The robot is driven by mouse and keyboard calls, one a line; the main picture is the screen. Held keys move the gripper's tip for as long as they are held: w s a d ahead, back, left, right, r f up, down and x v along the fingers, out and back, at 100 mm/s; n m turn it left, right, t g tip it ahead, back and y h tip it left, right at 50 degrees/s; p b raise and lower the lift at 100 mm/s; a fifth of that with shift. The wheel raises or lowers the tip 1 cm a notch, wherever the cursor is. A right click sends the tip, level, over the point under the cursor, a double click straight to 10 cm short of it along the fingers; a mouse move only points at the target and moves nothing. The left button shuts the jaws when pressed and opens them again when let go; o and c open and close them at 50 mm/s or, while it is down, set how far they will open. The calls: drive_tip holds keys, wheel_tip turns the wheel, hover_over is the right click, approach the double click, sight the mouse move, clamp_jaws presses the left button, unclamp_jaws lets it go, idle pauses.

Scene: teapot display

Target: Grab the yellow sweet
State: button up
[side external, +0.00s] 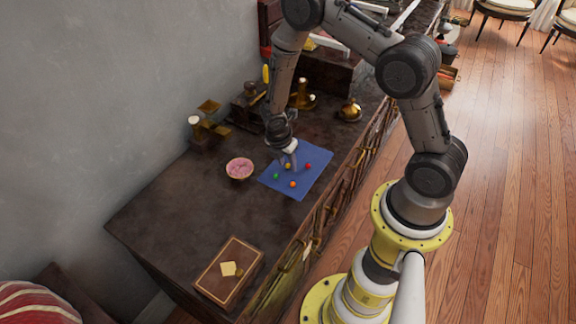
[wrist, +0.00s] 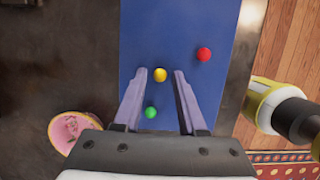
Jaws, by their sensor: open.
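The yellow sweet (wrist: 160,74) is a small ball on the blue mat (wrist: 190,30). In the wrist view it lies between and just beyond the tips of my gripper (wrist: 162,75), whose two purple-grey fingers are apart with nothing held. In the side view my gripper (side external: 290,160) is low over the mat, and the yellow sweet (side external: 288,166) shows close beside it. Whether a finger touches the sweet I cannot tell.
A green sweet (wrist: 151,113) shows between the fingers, nearer the palm. A red sweet (wrist: 204,54) is to the right, and an orange sweet (side external: 292,184) is at the mat's front. A pink bowl (side external: 239,168) stands left. Brass pots (side external: 349,110) stand behind.

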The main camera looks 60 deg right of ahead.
clamp_jaws()
drive_tip(key=shift+r, duration=0.15)
idle(0.4)
